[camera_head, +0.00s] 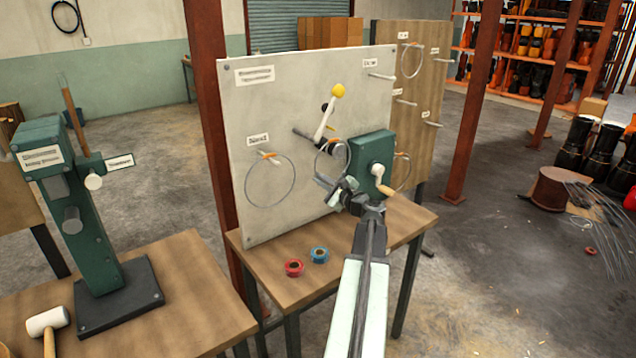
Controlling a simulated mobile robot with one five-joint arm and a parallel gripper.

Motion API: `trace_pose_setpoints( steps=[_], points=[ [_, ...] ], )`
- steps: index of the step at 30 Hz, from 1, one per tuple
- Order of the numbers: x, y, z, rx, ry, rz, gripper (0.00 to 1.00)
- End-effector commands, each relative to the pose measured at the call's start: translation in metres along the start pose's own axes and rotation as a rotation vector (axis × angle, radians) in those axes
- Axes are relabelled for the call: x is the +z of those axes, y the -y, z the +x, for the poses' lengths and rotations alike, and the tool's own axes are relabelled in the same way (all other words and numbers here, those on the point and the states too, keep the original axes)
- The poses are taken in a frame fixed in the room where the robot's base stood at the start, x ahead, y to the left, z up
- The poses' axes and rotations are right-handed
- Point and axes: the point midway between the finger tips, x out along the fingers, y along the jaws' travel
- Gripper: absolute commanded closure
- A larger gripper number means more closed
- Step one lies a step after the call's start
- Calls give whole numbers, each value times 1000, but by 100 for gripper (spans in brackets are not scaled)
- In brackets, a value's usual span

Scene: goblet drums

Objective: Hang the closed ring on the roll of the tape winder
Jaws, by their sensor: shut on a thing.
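My gripper (333,187) is shut on a thin grey wire ring (317,163) at its lower edge. The ring stands upright above the fingers, in front of the grey panel (235,120), with a small orange piece at its top. A dark roller-like part (304,133) shows left of the box, partly behind the ring. I cannot tell whether the ring is around this part or only in front of it.
Another wire ring (294,180) hangs on the panel's left peg. A yellow-knobbed lever (338,91) juts out above. A green press (85,220) stands at left.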

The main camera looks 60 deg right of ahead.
Motion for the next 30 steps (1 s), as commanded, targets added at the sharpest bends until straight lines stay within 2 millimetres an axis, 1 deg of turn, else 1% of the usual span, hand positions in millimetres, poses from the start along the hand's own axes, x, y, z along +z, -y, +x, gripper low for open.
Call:
trace_pose_setpoints(
  steps=[1,3,11,14,17,20,25,27,30],
  points=[
    [0,0,0,0,0,0,84],
    [0,0,0,0,0,0,67],
    [0,0,0,0,0,0,67],
    [0,0,-3,-1,-1,0,67],
    [0,0,-13,-2,-2,0,67],
    [1,-1,-30,-2,-1,0,67],
    [1,-1,-64,-3,-2,0,67],
    [1,-2,-72,-1,-1,0,67],
    [1,-1,-76,0,0,0,67]
  ],
)
